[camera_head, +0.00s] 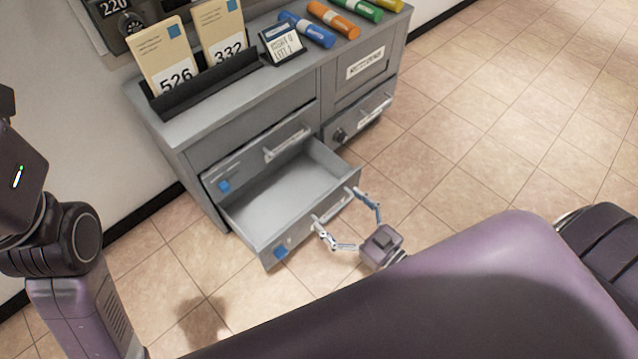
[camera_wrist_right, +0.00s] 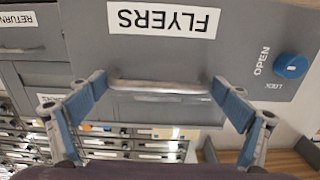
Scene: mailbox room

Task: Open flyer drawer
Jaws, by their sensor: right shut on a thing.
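The flyer drawer (camera_head: 280,198) is the lower left drawer of a grey cabinet. It stands well out, and its empty inside shows in the head view. In the right wrist view its front carries an upside-down FLYERS label (camera_wrist_right: 163,19), a bar handle (camera_wrist_right: 160,86) and a blue knob (camera_wrist_right: 290,66) beside the words OPEN and LOCK. My right gripper (camera_head: 337,207) is at the drawer's front, its two fingers shut on the handle's ends, also in the wrist view (camera_wrist_right: 160,84). My left arm shows at the left edge; its gripper is out of view.
The grey cabinet (camera_head: 215,137) has a shut drawer above the flyer drawer and another shut drawer (camera_head: 362,112) to the right. Its top holds numbered envelopes (camera_head: 167,58) in a black rack, a small sign (camera_head: 282,43) and coloured tubes (camera_head: 333,19). Tiled floor (camera_head: 500,130) to the right is clear.

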